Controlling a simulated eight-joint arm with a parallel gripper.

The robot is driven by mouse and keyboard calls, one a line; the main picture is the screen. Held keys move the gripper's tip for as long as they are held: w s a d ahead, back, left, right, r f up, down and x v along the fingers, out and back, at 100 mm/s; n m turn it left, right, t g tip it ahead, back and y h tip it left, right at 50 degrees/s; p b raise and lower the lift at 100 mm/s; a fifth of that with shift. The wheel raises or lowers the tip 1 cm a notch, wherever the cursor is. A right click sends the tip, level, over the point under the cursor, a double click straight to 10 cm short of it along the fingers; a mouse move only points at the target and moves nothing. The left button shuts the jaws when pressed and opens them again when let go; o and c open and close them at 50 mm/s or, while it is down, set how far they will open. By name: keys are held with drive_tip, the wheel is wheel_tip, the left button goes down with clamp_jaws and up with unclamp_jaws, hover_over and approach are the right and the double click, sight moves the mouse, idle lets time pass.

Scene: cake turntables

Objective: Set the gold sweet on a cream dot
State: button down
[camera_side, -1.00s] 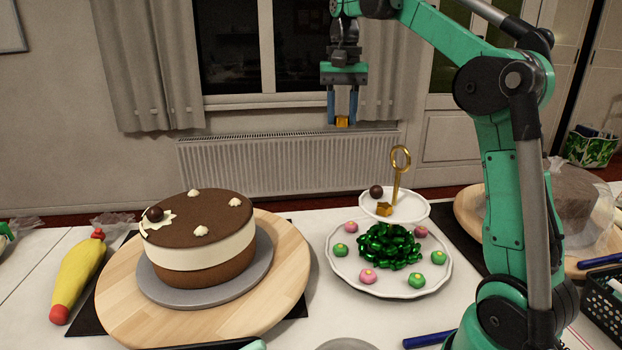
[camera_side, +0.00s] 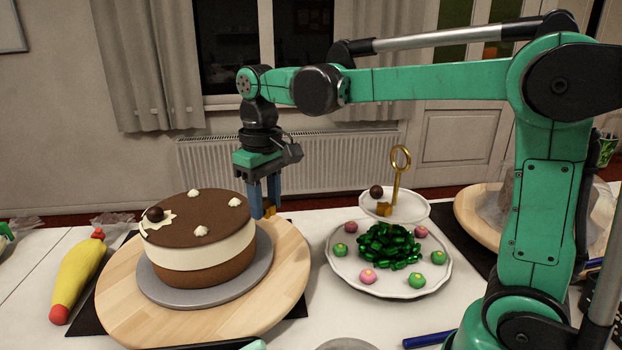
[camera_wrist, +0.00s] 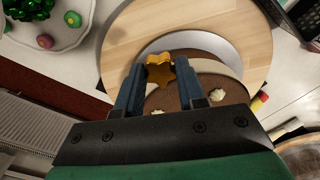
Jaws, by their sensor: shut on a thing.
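My gripper (camera_side: 263,206) is shut on a gold sweet (camera_side: 269,209), which shows as a star shape between the fingers in the wrist view (camera_wrist: 159,70). It hangs near the back right edge of the cake (camera_side: 205,246). The cake has a brown top, a cream band and a brown base. On its top are cream dots: one at the front (camera_side: 201,231), one at the back right (camera_side: 234,202) and one at the back left (camera_side: 193,194). A dark ball (camera_side: 154,214) sits on a cream star patch at the left of the top.
The cake stands on a grey board (camera_side: 262,277) on a round wooden turntable (camera_side: 292,262). A two-tier white stand (camera_side: 340,271) at right holds another gold sweet (camera_side: 384,210), a dark ball, green and pink sweets and a green bow. A yellow piping bag (camera_side: 77,278) lies at left.

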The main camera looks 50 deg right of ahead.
drive_tip(key=w+d+r+m, duration=0.1)
drive_tip(key=d+r+m, duration=0.4)
drive_tip(key=d, duration=0.4)
wheel_tip(320, 180, up, 10)
drive_tip(key=m, duration=1.4)
hover_over(404, 196)
drive_tip(key=shift+r, duration=0.2)
drive_tip(key=shift+f, duration=0.1)
wheel_tip(404, 196, down, 20)
drive_tip(key=shift+r, duration=0.25)
drive_tip(key=c, duration=0.5)
unclamp_jaws()
